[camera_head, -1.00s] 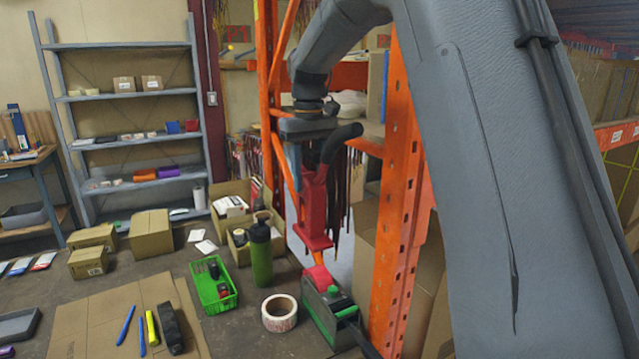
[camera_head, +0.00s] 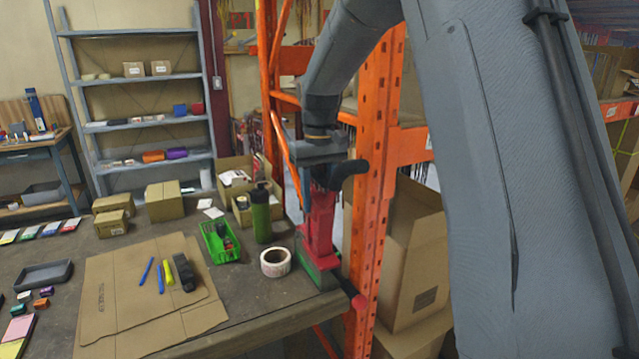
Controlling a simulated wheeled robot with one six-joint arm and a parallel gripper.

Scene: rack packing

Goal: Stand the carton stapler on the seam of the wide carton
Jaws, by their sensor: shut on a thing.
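The carton stapler (camera_head: 319,225) is red with a black handle. My gripper (camera_head: 318,165) is shut on its upper part and holds it upright over the right edge of the workbench. Its lower end overlaps the green and grey tape dispenser (camera_head: 322,278) in the picture; I cannot tell if they touch. A flat brown carton sheet (camera_head: 120,318) lies on the front of the bench, and an open carton (camera_head: 415,262) stands lower right, beyond the orange post. I cannot tell which one is the wide carton, and no seam shows clearly.
A tape roll (camera_head: 275,262), green basket (camera_head: 220,243) and green bottle (camera_head: 261,213) stand left of the stapler. Markers (camera_head: 160,273) and a black object (camera_head: 184,274) lie on the carton sheet. An orange rack post (camera_head: 370,190) rises close right of my gripper.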

